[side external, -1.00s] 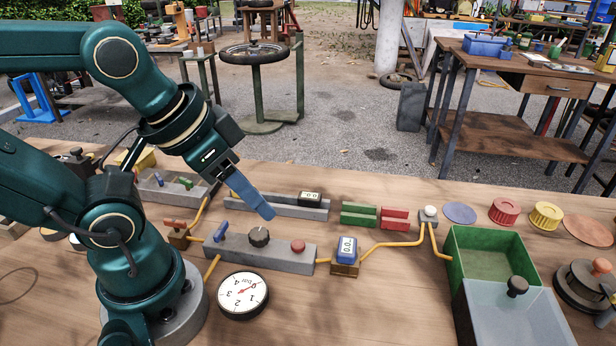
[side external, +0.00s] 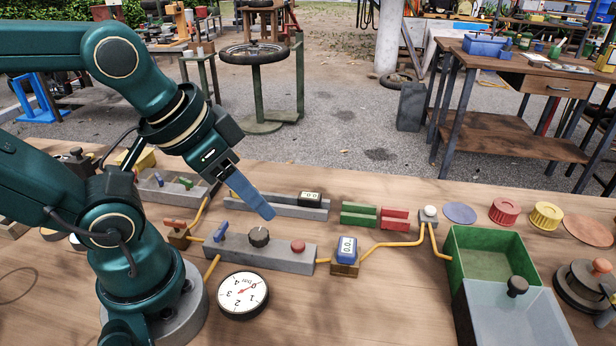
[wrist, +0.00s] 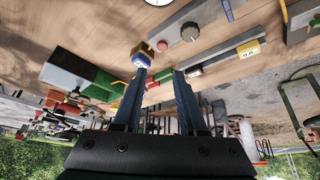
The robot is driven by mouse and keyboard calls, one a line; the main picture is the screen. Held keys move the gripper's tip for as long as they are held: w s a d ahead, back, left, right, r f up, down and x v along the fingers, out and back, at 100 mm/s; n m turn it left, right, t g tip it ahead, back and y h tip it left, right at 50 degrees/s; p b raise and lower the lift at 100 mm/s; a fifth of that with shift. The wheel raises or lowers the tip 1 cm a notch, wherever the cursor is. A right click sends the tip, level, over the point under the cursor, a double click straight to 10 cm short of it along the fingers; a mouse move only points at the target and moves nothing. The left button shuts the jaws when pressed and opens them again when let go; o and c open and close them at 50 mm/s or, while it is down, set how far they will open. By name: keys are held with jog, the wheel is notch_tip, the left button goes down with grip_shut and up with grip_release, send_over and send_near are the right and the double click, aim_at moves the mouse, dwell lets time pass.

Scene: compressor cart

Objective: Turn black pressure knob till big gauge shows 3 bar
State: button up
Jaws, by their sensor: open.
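The black pressure knob (side external: 259,236) stands on a grey bar-shaped panel (side external: 284,260), between a blue lever (side external: 221,231) and a red button (side external: 298,246). The big gauge (side external: 243,295) is a white round dial on the bench in front of the panel. Its red needle points to the upper right in the picture; I cannot read its value surely. My gripper (side external: 267,213) hangs above and behind the knob, apart from it. In the wrist view, the blue fingers (wrist: 160,72) are spread and empty, and the knob (wrist: 190,32) shows beyond them.
A small blue digital meter (side external: 347,250) stands right of the panel. Yellow hose (side external: 395,244) runs right towards a green bin (side external: 452,270). A second grey bar (side external: 283,207) with a small display lies behind.

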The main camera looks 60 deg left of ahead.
jog(key=o, duration=0.5)
jog(key=n+g, duration=0.5)
jog(key=n, duration=1.3)
send_over(258, 233)
jog(key=f, duration=0.5)
jog(key=shift+w+d+f, duration=0.15)
jog(key=shift+w, duration=0.05)
jog(key=shift+s+a+f+g, duration=0.1)
jog(key=shift+f+g, duration=0.05)
jog(key=shift+f, duration=0.2)
jog(key=shift+s+a+f+g, duration=0.1)
jog(key=shift+f+g, duration=0.05)
jog(key=shift+f, duration=2.35)
